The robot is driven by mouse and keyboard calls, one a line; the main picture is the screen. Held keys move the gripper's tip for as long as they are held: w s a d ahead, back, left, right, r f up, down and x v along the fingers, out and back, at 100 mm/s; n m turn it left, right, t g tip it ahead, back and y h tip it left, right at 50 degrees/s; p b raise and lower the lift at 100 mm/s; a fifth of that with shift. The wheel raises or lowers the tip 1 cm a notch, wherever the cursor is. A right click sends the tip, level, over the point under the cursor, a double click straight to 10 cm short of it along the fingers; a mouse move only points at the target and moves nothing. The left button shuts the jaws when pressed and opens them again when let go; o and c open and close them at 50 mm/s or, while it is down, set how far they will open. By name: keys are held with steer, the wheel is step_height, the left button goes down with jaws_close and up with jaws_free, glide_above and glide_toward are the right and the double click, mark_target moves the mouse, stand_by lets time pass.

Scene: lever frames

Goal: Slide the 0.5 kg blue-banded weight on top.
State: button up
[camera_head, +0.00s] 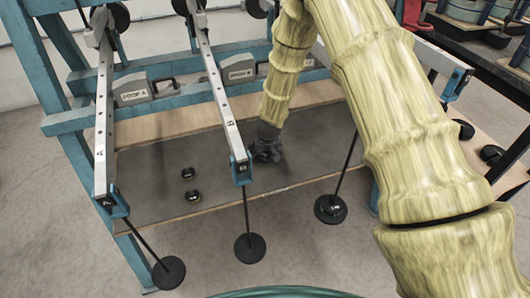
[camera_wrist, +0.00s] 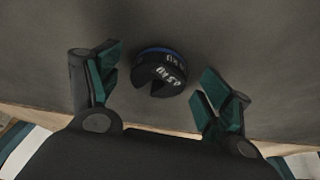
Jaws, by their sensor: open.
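The blue-banded weight (camera_wrist: 160,74) is a black slotted disc marked 0.5 KG, lying on the grey board. Its slot faces the lower left in the wrist view. My gripper (camera_wrist: 162,84) is open, with one finger on each side of the weight and a visible gap to it. In the head view my gripper (camera_head: 266,152) is low over the board, right of lever B's end, and the weight there is hidden or too dark to tell. A hanger (camera_head: 330,209) on the right appears to carry a weight; its band is too small to tell.
Lever A (camera_head: 103,130) and lever B (camera_head: 217,88) have hangers with round plates (camera_head: 168,272) (camera_head: 249,247). Two dark weights (camera_head: 188,173) (camera_head: 193,196) lie on the board (camera_head: 150,205) at left. Props A (camera_head: 131,93) and B (camera_head: 238,71) stand behind. More weights (camera_head: 491,154) lie at right.

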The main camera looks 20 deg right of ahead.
steer(key=shift+r, duration=0.1)
steer(key=v, duration=1.1)
steer(key=shift+s+r, duration=0.2)
steer(key=shift+r, duration=0.15)
